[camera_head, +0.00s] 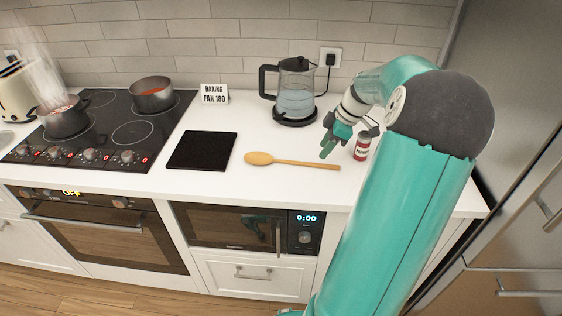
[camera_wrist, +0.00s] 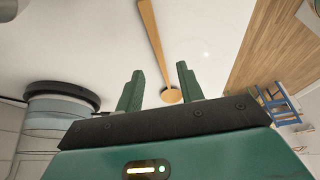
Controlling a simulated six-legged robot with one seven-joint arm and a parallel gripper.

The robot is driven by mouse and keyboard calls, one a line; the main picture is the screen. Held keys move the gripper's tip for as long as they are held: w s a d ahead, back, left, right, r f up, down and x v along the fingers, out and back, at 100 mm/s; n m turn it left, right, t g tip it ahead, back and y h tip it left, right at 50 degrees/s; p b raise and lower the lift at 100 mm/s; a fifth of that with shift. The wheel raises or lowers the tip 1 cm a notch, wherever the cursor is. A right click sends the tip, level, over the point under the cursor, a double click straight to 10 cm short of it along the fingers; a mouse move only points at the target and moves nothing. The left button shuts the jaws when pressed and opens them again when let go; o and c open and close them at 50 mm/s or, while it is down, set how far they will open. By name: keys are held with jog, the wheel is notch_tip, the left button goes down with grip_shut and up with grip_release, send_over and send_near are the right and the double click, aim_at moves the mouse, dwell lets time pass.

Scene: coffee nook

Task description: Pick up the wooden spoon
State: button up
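The wooden spoon (camera_head: 295,163) lies flat on the white counter, its bowl to the left and its handle pointing right in the head view. My gripper (camera_head: 326,150) is near the handle's right end, just behind it in the picture. In the wrist view my gripper (camera_wrist: 159,70) is open, with its two green fingers apart and nothing held. The spoon's handle (camera_wrist: 154,45) shows between and beyond the fingers, its rounded end (camera_wrist: 172,96) near the gripper body. The height of the fingers above the counter is hard to tell.
A small red-and-white jar (camera_head: 362,148) stands close to the right of my gripper. A glass kettle (camera_head: 295,92) stands behind, and a black board (camera_head: 202,151) lies left of the spoon. The hob (camera_head: 100,130) with pots is further left. The counter's front edge is near the spoon.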

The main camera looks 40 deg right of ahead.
aim_at(313, 164)
jog(key=shift+x, duration=3.05)
grip_shut()
